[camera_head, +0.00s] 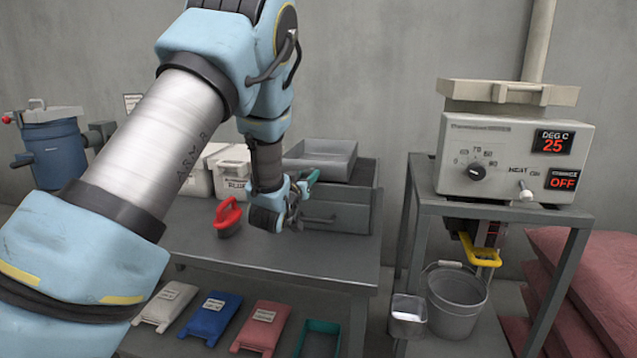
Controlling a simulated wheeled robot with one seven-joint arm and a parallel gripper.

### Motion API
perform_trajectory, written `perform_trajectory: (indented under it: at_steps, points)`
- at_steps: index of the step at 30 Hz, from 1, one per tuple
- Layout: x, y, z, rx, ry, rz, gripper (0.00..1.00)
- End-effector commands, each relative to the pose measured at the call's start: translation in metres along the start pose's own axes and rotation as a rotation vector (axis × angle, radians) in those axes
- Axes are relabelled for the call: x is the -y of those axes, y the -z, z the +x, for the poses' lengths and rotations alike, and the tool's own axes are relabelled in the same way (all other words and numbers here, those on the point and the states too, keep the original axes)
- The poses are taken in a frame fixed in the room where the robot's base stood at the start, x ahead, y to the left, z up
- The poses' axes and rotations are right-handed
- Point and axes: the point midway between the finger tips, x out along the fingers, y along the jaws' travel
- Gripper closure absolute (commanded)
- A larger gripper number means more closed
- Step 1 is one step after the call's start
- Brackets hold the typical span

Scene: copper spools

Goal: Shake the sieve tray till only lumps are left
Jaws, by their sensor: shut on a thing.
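My gripper (294,208) reaches down at the front left of a dark grey box (355,215) on the bench. It is shut at the dark bar handle (320,218) on the box's front, which I take to be the sieve tray's handle; my wrist hides much of the grip. A shallow light grey tray (338,147) rests on top of the box. A small green part (311,178) shows just behind my fingers; I cannot tell what it belongs to. No powder or lumps can be made out from here.
A red-handled tool (228,216) lies left of my gripper on the bench (300,263). White tubs stand behind. Bags and a green tray (318,340) lie below. At right, a heater unit (515,160) stands on a stand, with a bucket (456,298) below.

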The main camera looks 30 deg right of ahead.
Motion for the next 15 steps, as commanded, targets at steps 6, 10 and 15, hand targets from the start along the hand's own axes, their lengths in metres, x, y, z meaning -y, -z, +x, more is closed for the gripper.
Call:
perform_trajectory:
  at_steps: [6,10,15]
  points:
    - [0.0018,0.0006,-0.0004,0.0,-0.003,0.001,1.0]
    - [0.0015,0.0006,-0.0004,0.0,-0.003,0.001,0.56]
    - [0.0016,0.0006,-0.0004,0.0,-0.003,0.001,0.37]
